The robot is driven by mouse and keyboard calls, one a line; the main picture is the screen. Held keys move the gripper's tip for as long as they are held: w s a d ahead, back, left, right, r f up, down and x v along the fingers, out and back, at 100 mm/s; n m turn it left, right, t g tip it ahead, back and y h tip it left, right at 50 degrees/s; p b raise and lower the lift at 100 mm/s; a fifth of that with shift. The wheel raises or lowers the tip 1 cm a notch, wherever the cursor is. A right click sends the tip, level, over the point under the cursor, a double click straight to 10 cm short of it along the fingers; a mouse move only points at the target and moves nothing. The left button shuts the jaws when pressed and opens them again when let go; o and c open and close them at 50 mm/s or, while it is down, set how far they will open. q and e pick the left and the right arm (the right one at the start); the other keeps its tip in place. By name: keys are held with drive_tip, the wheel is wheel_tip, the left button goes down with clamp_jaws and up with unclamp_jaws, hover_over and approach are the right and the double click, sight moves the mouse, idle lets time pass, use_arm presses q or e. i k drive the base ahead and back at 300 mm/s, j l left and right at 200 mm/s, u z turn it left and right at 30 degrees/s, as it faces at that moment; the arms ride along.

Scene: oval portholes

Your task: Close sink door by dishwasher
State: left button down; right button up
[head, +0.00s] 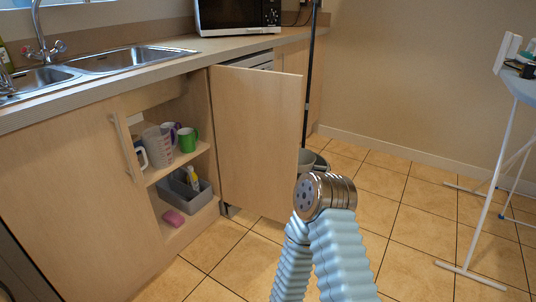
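The sink cabinet door (258,140) is a light wood panel below the counter. It stands swung wide open, hinged at the right side of the cabinet opening. Its free edge points out into the room, near the middle of the head view. Behind its top edge, part of a pale appliance (254,62) shows under the counter, mostly hidden; it may be the dishwasher. One of my arms rises from the bottom centre, in pale blue ribbed sleeves with a metal joint in front of the door's lower right. Neither gripper shows.
A white rack (497,180) stands right; tiled floor between is clear.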

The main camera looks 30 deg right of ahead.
sight(257, 113)
drive_tip(key=l+z, duration=0.1)
drive_tip(key=z, duration=0.35)
drive_tip(key=i+z, duration=0.1)
drive_tip(key=z, duration=0.4)
drive_tip(key=l+z, duration=0.1)
drive_tip(key=z, duration=0.35)
drive_tip(key=i+z, duration=0.15)
drive_tip(key=z, duration=0.3)
drive_tip(key=i, duration=2.4)
drive_tip(key=i+l+u, duration=0.1)
drive_tip(key=i, duration=0.4)
drive_tip(key=i+l+u, duration=0.1)
drive_tip(key=i, duration=0.4)
drive_tip(key=i+l+u, duration=0.1)
drive_tip(key=i, duration=0.4)
drive_tip(key=i+l, duration=0.25)
drive_tip(key=i, duration=0.2)
drive_tip(key=i+u, duration=0.1)
drive_tip(key=u, duration=4)
